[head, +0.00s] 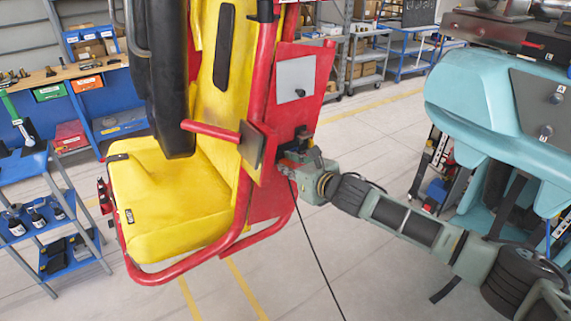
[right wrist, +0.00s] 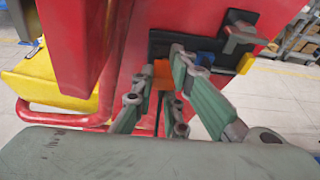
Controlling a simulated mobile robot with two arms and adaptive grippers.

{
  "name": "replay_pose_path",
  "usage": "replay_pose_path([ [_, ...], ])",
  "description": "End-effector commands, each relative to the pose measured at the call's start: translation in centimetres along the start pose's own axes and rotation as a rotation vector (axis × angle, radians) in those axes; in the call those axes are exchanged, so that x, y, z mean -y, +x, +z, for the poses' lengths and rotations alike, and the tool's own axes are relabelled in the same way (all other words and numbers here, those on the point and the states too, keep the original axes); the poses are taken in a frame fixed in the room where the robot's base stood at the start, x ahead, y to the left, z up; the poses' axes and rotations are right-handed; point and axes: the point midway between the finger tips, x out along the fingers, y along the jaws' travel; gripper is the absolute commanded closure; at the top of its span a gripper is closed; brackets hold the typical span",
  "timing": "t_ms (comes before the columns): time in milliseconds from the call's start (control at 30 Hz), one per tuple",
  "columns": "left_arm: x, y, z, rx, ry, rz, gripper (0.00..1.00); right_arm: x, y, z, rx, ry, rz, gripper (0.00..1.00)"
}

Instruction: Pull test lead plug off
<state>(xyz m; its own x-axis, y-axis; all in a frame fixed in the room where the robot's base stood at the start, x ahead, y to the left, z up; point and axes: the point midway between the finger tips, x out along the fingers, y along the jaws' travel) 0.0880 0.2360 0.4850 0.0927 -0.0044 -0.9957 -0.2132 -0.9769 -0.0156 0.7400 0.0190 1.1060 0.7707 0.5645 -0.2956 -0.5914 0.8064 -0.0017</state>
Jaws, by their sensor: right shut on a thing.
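The test lead plug (right wrist: 162,76) shows in the right wrist view as an orange piece between my right gripper's fingers (right wrist: 160,92), close to the red seat side panel. My right gripper (head: 290,163) is shut on it. In the head view the gripper is at the lower part of the red panel (head: 268,198), and the plug is mostly hidden. A thin black lead (head: 312,248) hangs down from the gripper to the floor. A dark socket plate (right wrist: 190,47) with a blue part sits behind the fingers. I cannot tell whether the plug is still seated. My left gripper is not in view.
The yellow coaster seat (head: 172,200) with its red tube frame (head: 190,272) and black restraint (head: 168,80) stands left of the gripper. A blue cart (head: 45,215) is at left. A turquoise machine body (head: 480,105) is at right. Floor in front is clear.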

Motion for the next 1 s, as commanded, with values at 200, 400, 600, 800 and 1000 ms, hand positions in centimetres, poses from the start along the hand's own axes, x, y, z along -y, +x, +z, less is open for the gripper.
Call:
replay_pose_path([
  [200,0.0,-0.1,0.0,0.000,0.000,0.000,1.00,0.7,-0.2,0.1,-0.001,0.003,-0.011,1.00],
  [400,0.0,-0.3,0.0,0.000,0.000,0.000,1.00,0.8,-0.5,-0.1,-0.002,0.004,-0.013,1.00],
  [600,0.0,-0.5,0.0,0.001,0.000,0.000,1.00,0.8,-0.8,-0.2,-0.004,0.003,-0.015,1.00],
  [800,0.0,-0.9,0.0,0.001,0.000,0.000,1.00,0.8,-1.5,-0.4,-0.004,0.003,-0.014,1.00],
  [1000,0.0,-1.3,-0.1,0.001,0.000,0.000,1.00,0.5,-2.2,-0.6,-0.003,0.002,-0.009,1.00],
])
